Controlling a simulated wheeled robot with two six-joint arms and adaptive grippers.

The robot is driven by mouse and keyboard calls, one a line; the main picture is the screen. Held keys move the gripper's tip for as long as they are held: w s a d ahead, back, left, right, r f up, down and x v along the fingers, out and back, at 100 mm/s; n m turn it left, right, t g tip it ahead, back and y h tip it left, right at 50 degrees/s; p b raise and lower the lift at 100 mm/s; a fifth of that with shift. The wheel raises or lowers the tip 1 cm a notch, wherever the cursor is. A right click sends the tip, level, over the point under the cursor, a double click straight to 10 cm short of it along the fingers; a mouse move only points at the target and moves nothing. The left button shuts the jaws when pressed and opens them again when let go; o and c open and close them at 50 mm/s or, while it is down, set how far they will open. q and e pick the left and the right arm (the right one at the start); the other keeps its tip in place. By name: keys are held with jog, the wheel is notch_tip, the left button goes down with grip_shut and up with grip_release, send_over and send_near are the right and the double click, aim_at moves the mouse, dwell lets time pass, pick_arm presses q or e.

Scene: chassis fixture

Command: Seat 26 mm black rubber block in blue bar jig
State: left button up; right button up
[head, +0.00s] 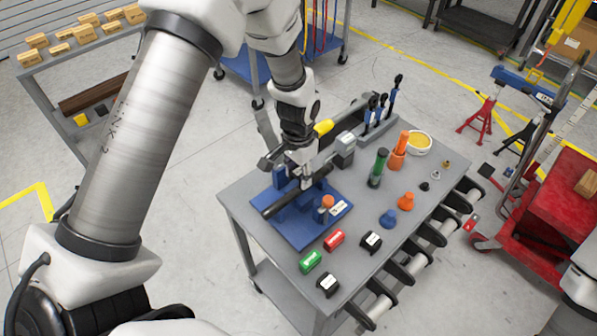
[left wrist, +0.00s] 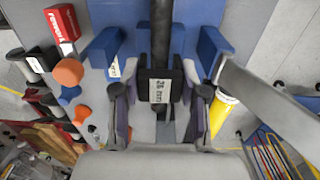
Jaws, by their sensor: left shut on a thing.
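The black rubber block (left wrist: 160,72), labelled 26 mm, is between the fingers of my left gripper (left wrist: 160,92) in the left wrist view. The gripper is shut on it. In the head view my left gripper (head: 304,182) is low over the blue jig plate (head: 292,234) and mostly hides the block. My right gripper is not in view.
On the grey table (head: 250,190) are a green block (head: 311,261), a red block (head: 335,240) and two labelled black blocks (head: 371,241) (head: 327,283).

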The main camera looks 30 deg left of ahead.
pick_arm(q)
jog(key=shift+f+b, duration=1.15)
jog(key=shift+f, duration=1.2)
jog(key=o, duration=1.3)
jog(key=shift+o, duration=0.2)
notch_tip(320, 180, up, 7)
jog(key=p, duration=0.6)
jog(key=shift+r, duration=0.1)
jog(key=shift+s, duration=0.1)
